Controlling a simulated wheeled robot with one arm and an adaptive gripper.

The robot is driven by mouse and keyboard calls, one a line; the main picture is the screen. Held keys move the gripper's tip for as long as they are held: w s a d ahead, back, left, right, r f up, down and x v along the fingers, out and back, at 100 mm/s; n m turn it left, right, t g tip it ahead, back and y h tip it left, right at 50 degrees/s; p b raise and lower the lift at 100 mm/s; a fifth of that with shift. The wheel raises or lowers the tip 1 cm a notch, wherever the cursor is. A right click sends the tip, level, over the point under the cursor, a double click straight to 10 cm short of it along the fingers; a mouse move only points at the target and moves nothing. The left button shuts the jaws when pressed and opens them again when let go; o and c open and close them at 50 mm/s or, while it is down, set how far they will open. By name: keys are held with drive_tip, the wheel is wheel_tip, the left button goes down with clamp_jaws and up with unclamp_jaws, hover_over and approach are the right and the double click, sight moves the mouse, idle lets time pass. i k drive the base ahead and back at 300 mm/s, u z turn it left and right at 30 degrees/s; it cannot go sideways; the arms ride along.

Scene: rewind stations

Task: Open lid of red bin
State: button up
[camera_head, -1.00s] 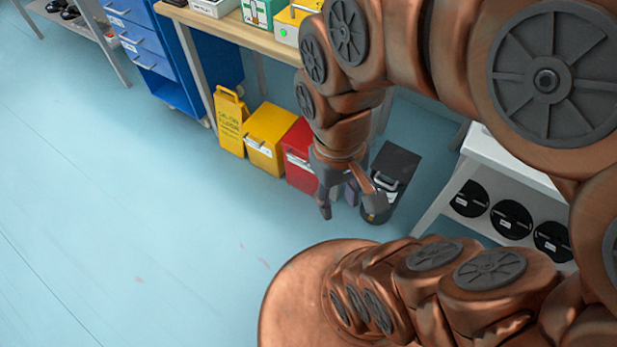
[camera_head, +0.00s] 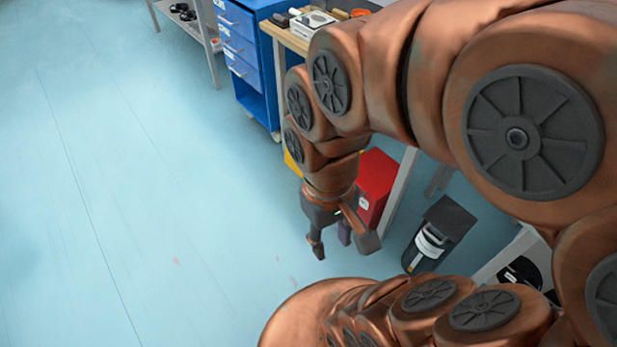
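The red bin (camera_head: 378,178) stands on the floor under the workbench, partly hidden behind my gripper and wrist. Its red top looks closed. A white label shows on its front. My gripper (camera_head: 338,247) hangs fingers down in front of the bin, nearer to me. Its fingers are spread apart with nothing seen between them. I cannot tell whether it touches the bin, but it appears apart from it.
A black bin (camera_head: 440,232) with a white label stands right of the red bin. A yellow bin (camera_head: 291,166) is mostly hidden behind my arm. A blue drawer cabinet (camera_head: 243,52) and workbench (camera_head: 285,36) stand behind. The floor (camera_head: 130,180) at left is clear.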

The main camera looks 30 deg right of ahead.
sight(378, 172)
drive_tip(key=u, duration=0.35)
drive_tip(key=i, duration=1.15)
drive_tip(key=z, duration=0.25)
